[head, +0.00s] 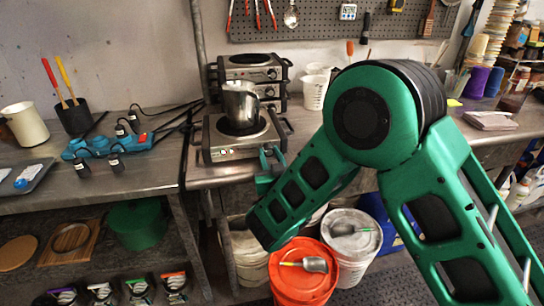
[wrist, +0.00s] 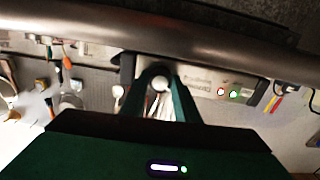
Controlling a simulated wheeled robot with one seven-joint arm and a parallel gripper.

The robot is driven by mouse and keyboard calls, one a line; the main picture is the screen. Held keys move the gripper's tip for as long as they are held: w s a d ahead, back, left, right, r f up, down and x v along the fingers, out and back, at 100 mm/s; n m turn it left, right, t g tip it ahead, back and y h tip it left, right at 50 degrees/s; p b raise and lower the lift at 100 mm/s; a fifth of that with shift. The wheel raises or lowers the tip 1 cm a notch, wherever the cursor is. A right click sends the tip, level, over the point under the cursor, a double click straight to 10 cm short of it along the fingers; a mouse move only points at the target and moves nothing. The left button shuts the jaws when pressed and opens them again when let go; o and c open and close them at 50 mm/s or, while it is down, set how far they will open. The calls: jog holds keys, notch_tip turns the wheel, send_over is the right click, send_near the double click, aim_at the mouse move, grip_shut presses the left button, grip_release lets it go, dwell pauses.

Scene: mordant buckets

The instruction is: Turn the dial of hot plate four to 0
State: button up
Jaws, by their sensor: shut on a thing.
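The front hot plate (head: 232,152) stands near the bench edge with a metal pitcher (head: 240,104) on its burner. My gripper (head: 268,160) is at the right end of its front panel. The dial's marks and pointer are too small to read, and my fingers hide the dial in the head view. I cannot read the plate's number.
More hot plates (head: 250,68) are stacked behind. A blue power strip (head: 105,146) with cords lies to the left. An orange-lidded bucket (head: 302,268) and a white-lidded bucket (head: 352,236) stand on the floor below my arm. White cups (head: 314,92) stand right of the stack.

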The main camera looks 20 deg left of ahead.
jog(key=shift+w+d+f+n, duration=0.1)
jog(key=shift+d+n, duration=0.05)
jog(key=shift+n, duration=2.95)
jog(key=o, duration=1)
jog(key=shift+o, duration=0.2)
jog(key=shift+s+d, duration=0.1)
jog(key=shift+s, duration=0.2)
jog(key=v, duration=1)
